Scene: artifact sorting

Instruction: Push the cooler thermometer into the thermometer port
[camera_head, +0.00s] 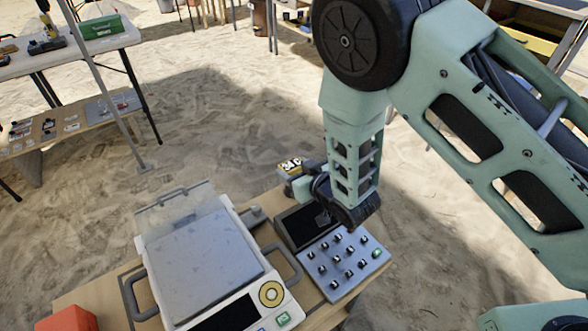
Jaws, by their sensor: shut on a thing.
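My gripper (322,205) hangs at the lower end of my green arm, over the dark screen of a button panel. It is small, dark and partly hidden by my wrist. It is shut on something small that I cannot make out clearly. I cannot identify the cooler thermometer or its port in this view. A pale boxy device (205,265) with a flat grey top, a clear raised lid and side handles stands left of my gripper. It may be the cooler, but I cannot tell.
The grey button panel (343,264) lies right of the device on the wooden table (88,291). A small yellow-topped box (290,165) is just behind my gripper. An orange object (67,320) is at the lower left. Sandy ground separates this table from tables at the far left.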

